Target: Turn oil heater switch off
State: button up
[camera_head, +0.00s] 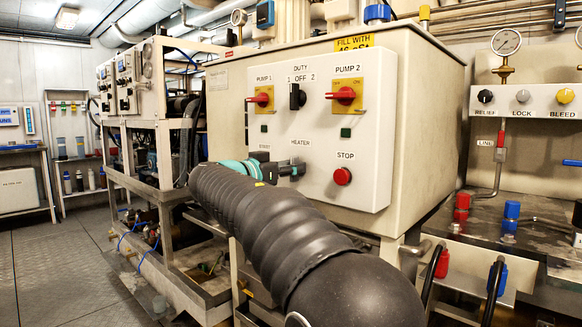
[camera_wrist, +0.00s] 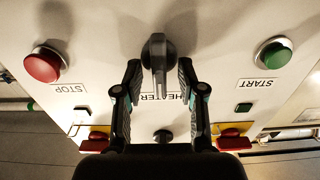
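The heater switch (camera_wrist: 158,52) is a dark grey knob with a bar handle on the white control panel (camera_head: 375,130). In the wrist view, which shows the panel upside down, its handle lies upright in the picture, pointing toward the HEATER label. My gripper (camera_wrist: 159,72) is open, with one finger on each side of the knob and gaps visible between. In the head view my gripper (camera_head: 292,169) is at the panel below the HEATER label and hides the switch.
The red STOP button (camera_head: 342,176) is right of my gripper. The green START button (camera_wrist: 273,54) shows in the wrist view. Above are the black DUTY switch (camera_head: 297,97) and red PUMP 1 (camera_head: 262,99) and PUMP 2 (camera_head: 344,95) switches. Pipe-and-frame machinery (camera_head: 150,150) stands left.

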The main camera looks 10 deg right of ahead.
grip_shut()
jog(key=shift+n, duration=0.3)
jog(key=shift+w+a+f+n+p, duration=0.15)
jog(key=shift+n+p, duration=0.45)
jog(key=shift+n, duration=2.3)
jog(key=shift+w+n+p, duration=0.1)
jog(key=shift+n+p, duration=0.5)
jog(key=shift+n, duration=2.3)
jog(key=shift+w+a+f+n+p, duration=0.15)
jog(key=shift+n+p, duration=0.45)
jog(key=shift+n, duration=2.3)
